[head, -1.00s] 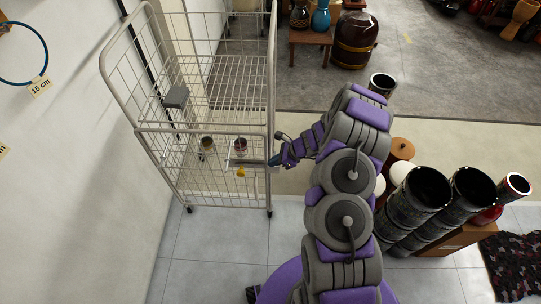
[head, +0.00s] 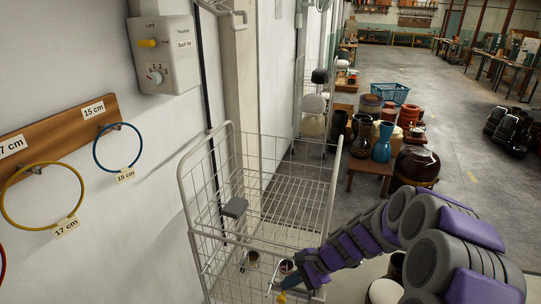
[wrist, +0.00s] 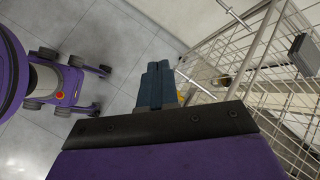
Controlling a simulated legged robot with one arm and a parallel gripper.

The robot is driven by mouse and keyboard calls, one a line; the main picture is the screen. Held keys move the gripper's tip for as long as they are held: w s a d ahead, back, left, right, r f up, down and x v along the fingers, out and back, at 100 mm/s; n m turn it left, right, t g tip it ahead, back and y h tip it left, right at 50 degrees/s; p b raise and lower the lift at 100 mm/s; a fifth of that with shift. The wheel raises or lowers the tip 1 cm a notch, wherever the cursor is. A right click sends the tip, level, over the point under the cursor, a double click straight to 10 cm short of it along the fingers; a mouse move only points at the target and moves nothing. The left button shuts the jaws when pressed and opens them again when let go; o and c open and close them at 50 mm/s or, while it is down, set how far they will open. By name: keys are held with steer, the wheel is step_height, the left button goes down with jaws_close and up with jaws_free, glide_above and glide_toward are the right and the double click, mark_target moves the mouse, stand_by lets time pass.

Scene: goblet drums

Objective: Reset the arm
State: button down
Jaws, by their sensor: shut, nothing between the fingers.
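My arm (head: 365,235) reaches from the right of the head view toward the wire cart (head: 232,130). Its purple and grey wrist end is low in front of the cart's right side. My gripper (wrist: 154,68) shows in the wrist view as two blue fingers pressed together, with nothing between them. The fingers point toward the tiled floor (wrist: 125,40), beside the cart's wire side (wrist: 262,60). A small yellow thing is partly hidden just behind the fingers in the wrist view.
A wall board (head: 60,128) holds hoops, with a control box (head: 163,52) above. A low table (head: 372,168) with pots stands beyond the cart. Open floor (head: 455,120) lies at the back right.

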steer(key=s+a+r+n+g+h, duration=0.1)
steer(key=s+r+n, duration=0.3)
steer(key=s+r, duration=0.25)
steer(key=s+d+r+n+h, duration=0.2)
steer(key=s+d, duration=0.1)
steer(key=s, duration=0.5)
steer(key=s+d+r+n+h, duration=0.2)
steer(key=s+d+n+h, duration=0.1)
steer(key=s, duration=0.5)
steer(key=s+d+r+n+g+h, duration=0.1)
steer(key=s+d+r+n+h, duration=0.1)
steer(key=s, duration=0.6)
steer(key=shift+s+d+r+n, duration=0.3)
steer(key=shift+d+r+n, duration=0.2)
steer(key=shift+d, duration=0.2)
steer(key=c, duration=1.8)
jaws_free()
